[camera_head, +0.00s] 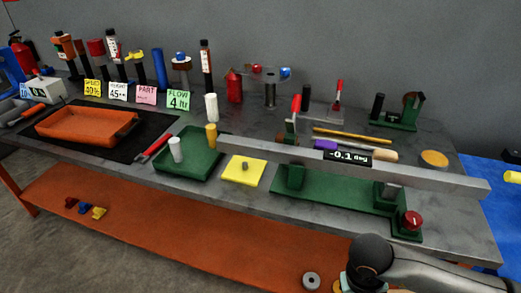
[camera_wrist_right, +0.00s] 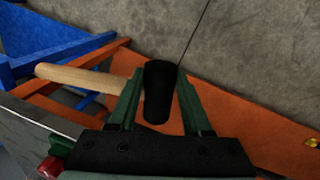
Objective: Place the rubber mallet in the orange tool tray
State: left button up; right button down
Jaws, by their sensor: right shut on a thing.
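The rubber mallet has a black head (camera_wrist_right: 157,95) and a pale wooden handle (camera_wrist_right: 75,78), seen in the right wrist view. My right gripper (camera_wrist_right: 158,80) is shut on the mallet's black head, one green finger on each side, and the handle sticks out to the left. In the head view my right wrist is at the bottom right, in front of the bench; the mallet cannot be made out there. The orange tool tray (camera_head: 80,137) lies on a black mat at the left of the bench, far from my right wrist. My left gripper is not in view.
A green tray (camera_head: 205,172) with white and yellow cylinders stands right of the orange tray. A long grey bar (camera_head: 430,180) and a green fixture (camera_head: 340,196) occupy the right of the bench. Bottles and note cards line the back. An orange shelf (camera_head: 190,237) runs below.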

aim_at(79, 132)
jog(key=j+u, duration=0.15)
jog(key=j, duration=0.25)
jog(key=i+j+u, duration=0.1)
jog(key=j, duration=0.25)
jog(key=i+j+u, duration=0.15)
jog(key=j, duration=0.25)
jog(key=j+u, duration=0.1)
jog(key=j, duration=0.3)
jog(key=i+j, duration=0.1)
jog(key=j, duration=0.35)
jog(key=i+j, duration=0.15)
jog(key=j, duration=0.25)
jog(key=i+j, duration=0.1)
jog(key=j, duration=0.35)
jog(key=i+j+u, duration=0.1)
jog(key=j, duration=0.3)
jog(key=i+j, duration=0.2)
jog(key=j, duration=0.25)
jog(key=i+j, duration=0.1)
jog(key=j, duration=0.3)
